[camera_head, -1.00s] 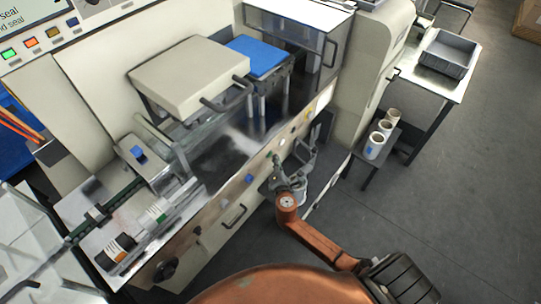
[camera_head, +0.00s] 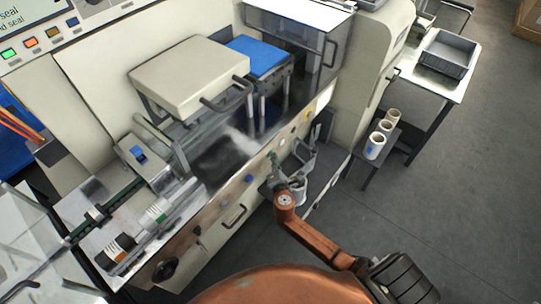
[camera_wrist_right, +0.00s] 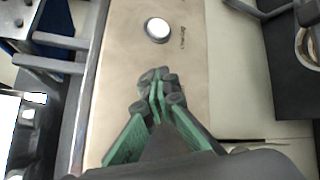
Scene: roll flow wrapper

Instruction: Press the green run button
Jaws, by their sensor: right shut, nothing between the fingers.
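My right gripper (camera_head: 273,160) is at the machine's front panel (camera_head: 232,190), and its fingertips look close against it. In the right wrist view its green-sided fingers (camera_wrist_right: 155,82) are shut and empty. No green button shows clearly on the panel there; the fingers cover the spot below a white button (camera_wrist_right: 157,29). In the head view a small green patch at the fingertips cannot be told apart as finger or button. A green square button (camera_head: 9,54) also shows on the control panel at the upper left. My left gripper is not in view.
The front panel also has a blue button (camera_head: 249,178), a black knob (camera_head: 165,270) and a handle (camera_head: 234,216). A side table with a grey bin (camera_head: 447,53) and a low stand with white cups (camera_head: 375,146) are at the right. The floor at lower right is clear.

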